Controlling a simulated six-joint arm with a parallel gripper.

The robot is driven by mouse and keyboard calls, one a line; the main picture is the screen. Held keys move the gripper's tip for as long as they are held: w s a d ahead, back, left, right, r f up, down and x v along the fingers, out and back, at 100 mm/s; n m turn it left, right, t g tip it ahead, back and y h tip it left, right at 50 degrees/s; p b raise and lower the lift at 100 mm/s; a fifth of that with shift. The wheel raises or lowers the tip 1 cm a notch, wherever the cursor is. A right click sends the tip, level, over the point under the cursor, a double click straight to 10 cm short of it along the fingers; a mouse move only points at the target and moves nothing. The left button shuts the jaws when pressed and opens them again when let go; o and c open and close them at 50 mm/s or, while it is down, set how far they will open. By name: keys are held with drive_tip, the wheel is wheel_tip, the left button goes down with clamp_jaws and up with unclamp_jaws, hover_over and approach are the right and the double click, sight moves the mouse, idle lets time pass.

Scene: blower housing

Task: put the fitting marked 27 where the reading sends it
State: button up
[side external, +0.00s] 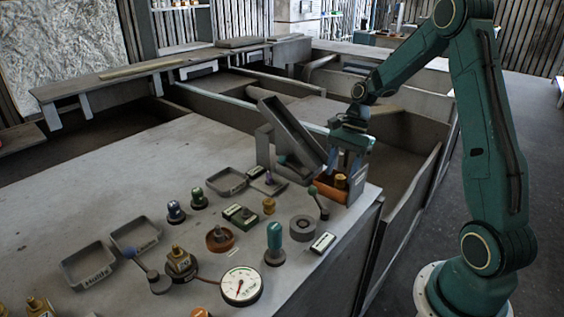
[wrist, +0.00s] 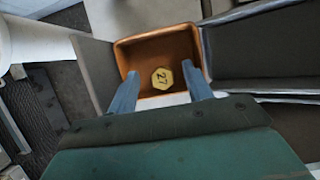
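The yellow hex-topped fitting marked 27 (wrist: 162,78) sits inside an orange-lined bin (wrist: 131,50). In the side external view, the fitting (side external: 341,181) shows in the orange bin (side external: 326,190) near the table's right corner. My gripper (wrist: 160,70) is open, its blue fingers on either side of the fitting in the picture, with nothing held. In the side external view, my gripper (side external: 348,165) points down over the bin. A round white dial gauge (side external: 241,284) with a needle stands at the front of the table; its reading is too small to make out.
Shallow grey trays (side external: 88,266) stand at the left and back; their labels are hard to read. A slanted grey chute-like piece (side external: 290,135) rises beside the bin. Knobs, levers such as the teal one (side external: 274,240), and other brass fittings (side external: 180,262) crowd the table's front.

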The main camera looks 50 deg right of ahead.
drive_tip(key=shift+w, duration=0.1)
drive_tip(key=v, duration=1.3)
drive_tip(key=shift+r, duration=0.35)
drive_tip(key=shift+d, duration=0.1)
idle(0.3)
